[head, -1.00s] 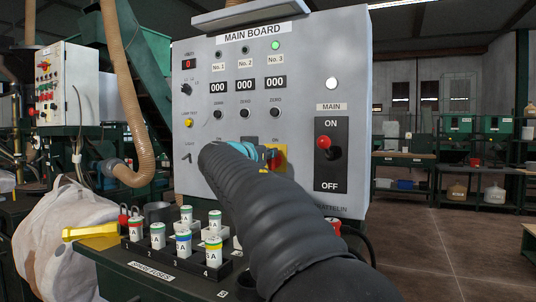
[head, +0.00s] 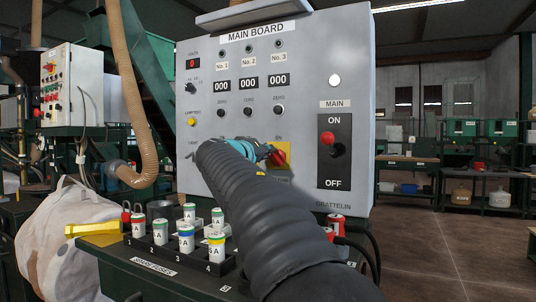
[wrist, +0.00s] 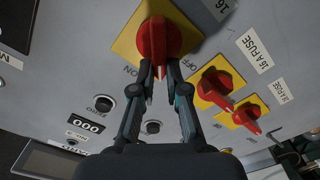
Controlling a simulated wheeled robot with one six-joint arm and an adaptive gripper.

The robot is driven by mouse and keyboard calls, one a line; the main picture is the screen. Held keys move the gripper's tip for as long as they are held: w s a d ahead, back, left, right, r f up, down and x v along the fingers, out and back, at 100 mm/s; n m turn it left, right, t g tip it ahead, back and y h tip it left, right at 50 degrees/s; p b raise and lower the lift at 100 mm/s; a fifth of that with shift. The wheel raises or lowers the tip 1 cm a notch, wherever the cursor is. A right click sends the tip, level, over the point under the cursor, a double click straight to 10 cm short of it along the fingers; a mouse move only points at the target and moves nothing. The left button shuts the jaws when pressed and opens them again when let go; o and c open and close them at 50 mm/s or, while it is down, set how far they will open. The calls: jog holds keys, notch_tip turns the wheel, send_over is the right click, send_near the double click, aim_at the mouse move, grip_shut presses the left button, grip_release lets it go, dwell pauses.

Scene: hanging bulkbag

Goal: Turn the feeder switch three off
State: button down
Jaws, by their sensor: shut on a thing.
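The main board (head: 300,100) is a grey panel with three lamps labelled No. 1, No. 2 and No. 3. The No. 3 lamp (head: 278,43) is dark, as are the other two. Feeder switch three (head: 280,158) is a red rotary handle on a yellow plate, low on the panel. In the wrist view its handle (wrist: 158,42) lies between my fingers. My gripper (wrist: 159,76) is shut on the handle. In the head view my arm hides the two other feeder switches; in the wrist view these switches (wrist: 215,86) stand to the right of the held one.
The main lever (head: 327,138) stands by ON, right of my gripper, with a lit white lamp (head: 334,80) above. Below, a fuse rack (head: 165,258) holds several fuses.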

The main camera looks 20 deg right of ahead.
jog(key=n, duration=0.3)
jog(key=f+n, duration=0.1)
jog(key=n, duration=0.2)
jog(key=n+p, duration=0.1)
jog(key=n, duration=0.2)
jog(key=shift+w+a+f, duration=0.25)
jog(key=shift+f, duration=0.1)
jog(key=shift+n, duration=0.3)
jog(key=c, duration=1.2)
grip_release()
jog(key=v, duration=1.2)
